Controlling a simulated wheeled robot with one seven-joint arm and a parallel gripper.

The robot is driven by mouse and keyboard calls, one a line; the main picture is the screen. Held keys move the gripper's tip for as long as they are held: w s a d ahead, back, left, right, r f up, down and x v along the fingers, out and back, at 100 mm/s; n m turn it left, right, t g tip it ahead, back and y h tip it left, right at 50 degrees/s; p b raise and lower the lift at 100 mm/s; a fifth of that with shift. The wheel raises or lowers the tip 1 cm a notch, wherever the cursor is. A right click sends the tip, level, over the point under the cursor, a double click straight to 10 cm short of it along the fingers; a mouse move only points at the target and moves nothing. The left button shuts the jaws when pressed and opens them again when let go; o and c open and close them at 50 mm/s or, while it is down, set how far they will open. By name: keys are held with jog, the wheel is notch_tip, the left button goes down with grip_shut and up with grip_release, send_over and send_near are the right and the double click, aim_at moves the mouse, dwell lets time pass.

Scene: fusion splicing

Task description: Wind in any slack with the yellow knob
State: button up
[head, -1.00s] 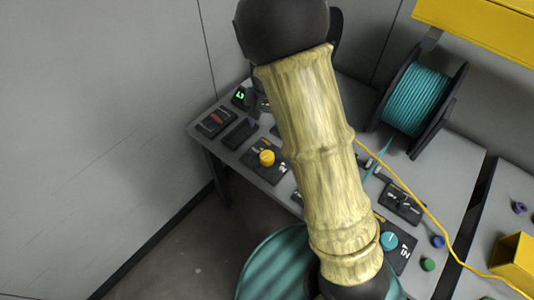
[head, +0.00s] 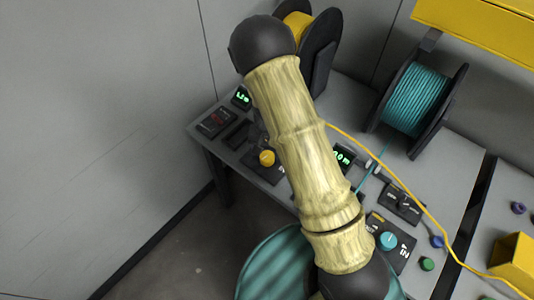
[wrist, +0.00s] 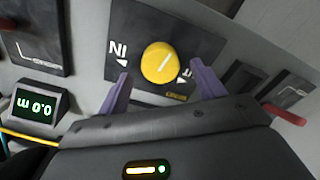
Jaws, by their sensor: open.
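The yellow knob (head: 266,158) sits on a dark panel on the grey bench, left of my arm in the head view. In the wrist view the yellow knob (wrist: 160,62) shows a pointer line, with "IN" marked on its left. My gripper (wrist: 160,88) is open, with one purple finger on either side below the knob, apart from it. The gripper is hidden behind my arm in the head view. A display (wrist: 34,106) reads 0.0 m, upside down. A yellow fibre (head: 400,182) runs across the bench from behind my arm.
A teal spool (head: 416,100) and a partly hidden yellow spool (head: 297,28) stand at the back. A teal knob (head: 388,241) and a black switch panel (head: 401,202) lie right of my arm. A red-marked box (head: 216,122) is at the far left corner.

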aim_at(267, 158)
jog(key=shift+f, duration=1.35)
jog(key=c, duration=1)
jog(key=shift+m+p, duration=0.45)
jog(key=shift+m, duration=0.85)
jog(key=o, duration=1)
